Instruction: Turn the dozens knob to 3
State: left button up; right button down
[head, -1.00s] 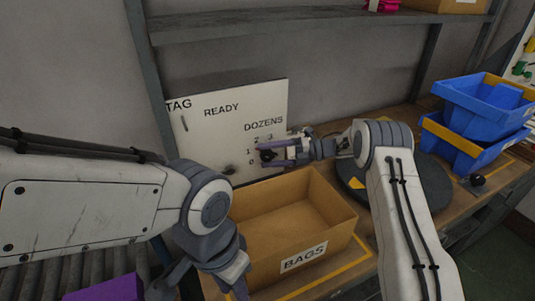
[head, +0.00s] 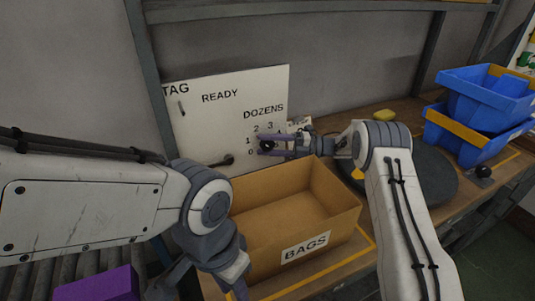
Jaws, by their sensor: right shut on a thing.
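The white panel (head: 222,99) stands against the back wall with the words TAG, READY and DOZENS. Below DOZENS (head: 263,111) are the dial numbers 0, 1, 2, 3 and possibly more, partly covered by my gripper. The dark dozens knob (head: 269,146) sits between the fingers of my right gripper (head: 266,144), which is shut on it. The way the knob points is too small to tell. My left gripper (head: 240,288) is low at the bottom edge, away from the panel, its fingers mostly cut off.
An open cardboard box labelled BAGS (head: 305,247) stands below the panel, close under my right gripper. A dark lever (head: 222,161) is left of the dial. A dark round plate (head: 437,180) and blue bins (head: 484,97) are at right. A purple block (head: 97,286) is at lower left.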

jog(key=shift+f+m+y+b, duration=0.35)
jog(key=shift+y+b, duration=0.25)
jog(key=shift+b, duration=0.25)
jog(key=shift+r, duration=0.25)
pick_arm(q)
notch_tip(320, 180, down, 3)
jog(key=shift+f, duration=0.15)
pick_arm(e)
jog(key=shift+y, duration=0.3)
jog(key=shift+c, duration=1.4)
grip_release()
pick_arm(q)
notch_tip(320, 180, down, 2)
jog(key=b, duration=0.2)
jog(key=shift+f+b, duration=0.1)
jog(key=shift+b, duration=0.2)
pick_arm(e)
jog(key=r+v, duration=0.3)
jog(key=v, duration=1.1)
jog(key=shift+d+f, duration=0.15)
jog(key=shift+d, duration=0.55)
